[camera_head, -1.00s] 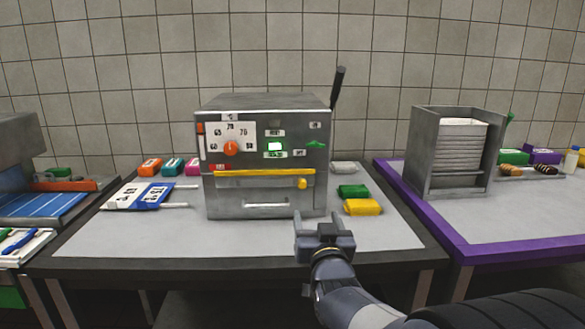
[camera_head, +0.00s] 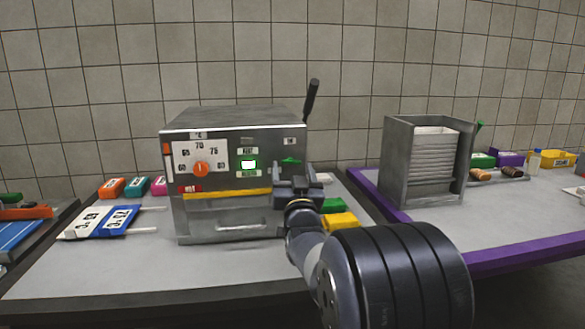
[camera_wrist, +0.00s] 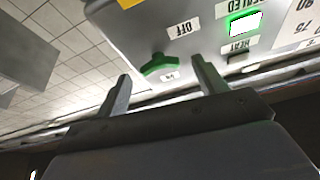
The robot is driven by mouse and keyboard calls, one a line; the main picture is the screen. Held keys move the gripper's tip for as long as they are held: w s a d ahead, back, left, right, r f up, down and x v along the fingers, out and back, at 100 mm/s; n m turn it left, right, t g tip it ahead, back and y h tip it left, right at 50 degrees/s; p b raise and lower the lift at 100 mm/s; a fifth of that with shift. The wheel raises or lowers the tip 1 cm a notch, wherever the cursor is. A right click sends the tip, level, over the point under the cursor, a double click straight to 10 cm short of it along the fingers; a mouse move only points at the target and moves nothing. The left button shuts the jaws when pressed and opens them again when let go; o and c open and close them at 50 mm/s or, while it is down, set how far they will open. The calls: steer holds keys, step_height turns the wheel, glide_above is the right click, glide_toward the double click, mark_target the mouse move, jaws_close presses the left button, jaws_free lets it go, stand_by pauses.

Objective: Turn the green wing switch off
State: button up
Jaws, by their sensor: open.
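The green wing switch (camera_head: 291,161) is on the right side of the front panel of the grey machine (camera_head: 235,122). In the wrist view the switch (camera_wrist: 160,66) shows close up, upside down, between small "OFF" and "ON" labels. My gripper (camera_head: 298,182) is open and empty, just below the switch in the head view. In the wrist view its two fingers (camera_wrist: 162,88) point at the panel, with the switch lying between them and beyond the tips. They appear apart from the switch.
A lit green display (camera_head: 249,165), an orange dial knob (camera_head: 201,168) and a yellow bar (camera_head: 225,194) are on the same panel. Green and yellow blocks (camera_head: 341,220) lie right of the machine. A grey rack (camera_head: 396,165) stands on the purple-edged table (camera_head: 470,254).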

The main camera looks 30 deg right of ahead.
steer(key=shift+w+d+r, duration=0.15)
steer(key=shift+w+r, duration=0.05)
steer(key=shift+w, duration=0.25)
steer(key=c, duration=1)
steer(key=shift+f+n+b, duration=0.15)
steer(key=shift+n+b, duration=0.15)
steer(key=shift+b, duration=0.2)
steer(key=shift+d+n+y+b, duration=0.1)
steer(key=shift+n+y+b, duration=0.4)
steer(key=shift+n, duration=0.2)
steer(key=shift+t, duration=0.3)
steer(key=o, duration=1)
